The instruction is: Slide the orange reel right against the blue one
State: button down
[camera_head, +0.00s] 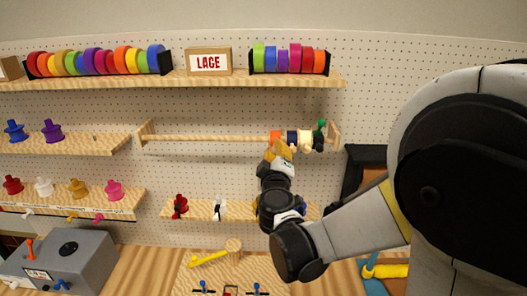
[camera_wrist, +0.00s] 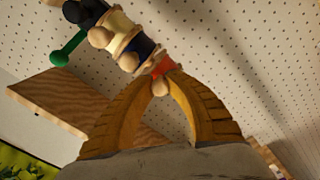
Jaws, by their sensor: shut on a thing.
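The orange reel (camera_head: 275,137) is on the wooden rod (camera_head: 205,138) toward its right end. The dark blue reel (camera_head: 292,138) is just right of it. In the wrist view the orange reel (camera_wrist: 163,66) shows between my fingertips, and the dark blue reel (camera_wrist: 138,48) lies up and left of it. Little or no gap shows between their wooden flanges; I cannot tell if they touch. My gripper (camera_head: 277,150) reaches up from below, its yellow-brown fingers (camera_wrist: 160,88) shut on the orange reel and partly hiding it.
A cream reel (camera_head: 305,139) and another dark reel (camera_head: 317,141) follow to the right, near a green pin (camera_head: 321,126) and the right bracket (camera_head: 334,136). The rod is bare to the left. A shelf (camera_head: 240,211) with small spools lies below; ribbon rolls stand above.

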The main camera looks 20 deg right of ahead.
jog(key=shift+s+d, duration=0.15)
jog(key=shift+d, duration=0.3)
jog(key=c, duration=1.3)
grip_release()
jog(key=shift+d, duration=0.1)
jog(key=v, duration=1.2)
